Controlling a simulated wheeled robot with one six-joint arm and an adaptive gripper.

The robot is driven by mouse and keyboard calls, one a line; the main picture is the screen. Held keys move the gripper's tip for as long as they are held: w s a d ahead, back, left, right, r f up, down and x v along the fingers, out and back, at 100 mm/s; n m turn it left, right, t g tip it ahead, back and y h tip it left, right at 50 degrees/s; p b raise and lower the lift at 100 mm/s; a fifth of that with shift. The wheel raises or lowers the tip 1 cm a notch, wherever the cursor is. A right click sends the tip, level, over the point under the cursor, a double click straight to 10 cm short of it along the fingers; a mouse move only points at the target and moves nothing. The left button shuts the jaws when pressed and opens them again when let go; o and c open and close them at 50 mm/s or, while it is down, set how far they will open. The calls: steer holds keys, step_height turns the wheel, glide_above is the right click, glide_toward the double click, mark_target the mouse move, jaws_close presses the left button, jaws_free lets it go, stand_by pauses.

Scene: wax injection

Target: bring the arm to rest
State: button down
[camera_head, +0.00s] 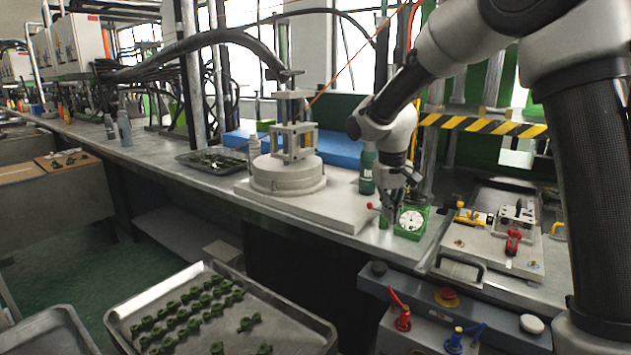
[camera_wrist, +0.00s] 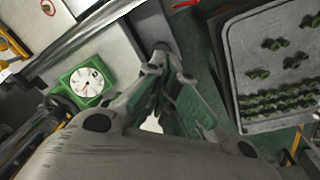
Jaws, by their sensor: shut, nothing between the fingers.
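My arm comes in from the upper right of the head view and bends down toward the workbench. My gripper (camera_head: 391,212) hangs at its end, fingers down, just left of a green-cased dial gauge (camera_head: 411,221) near the bench's front edge. In the wrist view my gripper (camera_wrist: 166,62) points away from the camera, with its fingertips close together and nothing seen between them. The dial gauge (camera_wrist: 86,84) lies to its left there. The head view does not clearly show whether the fingers touch the bench or the gauge.
A metal tray (camera_head: 318,335) of green wax parts stands at the front; it also shows in the wrist view (camera_wrist: 236,60). A round white fixture (camera_head: 288,178) and a green bottle (camera_head: 367,170) stand behind the gripper. A clamp fixture (camera_head: 510,235) and control box (camera_head: 447,325) are at right.

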steer(key=s+d+r+t, duration=0.1)
steer(key=s+d+r, duration=0.2)
steer(key=s, duration=0.7)
steer(key=s+d+r+m+t, duration=0.1)
steer(key=s+d+r, duration=0.2)
steer(key=s+d, duration=0.5)
steer(key=s+d+r+m+t+y, duration=0.1)
steer(key=s+d+r, duration=0.2)
steer(key=s, duration=0.9)
steer(key=shift+s+d+r, duration=0.3)
steer(key=shift+d+r, duration=0.1)
steer(key=shift+d, duration=0.85)
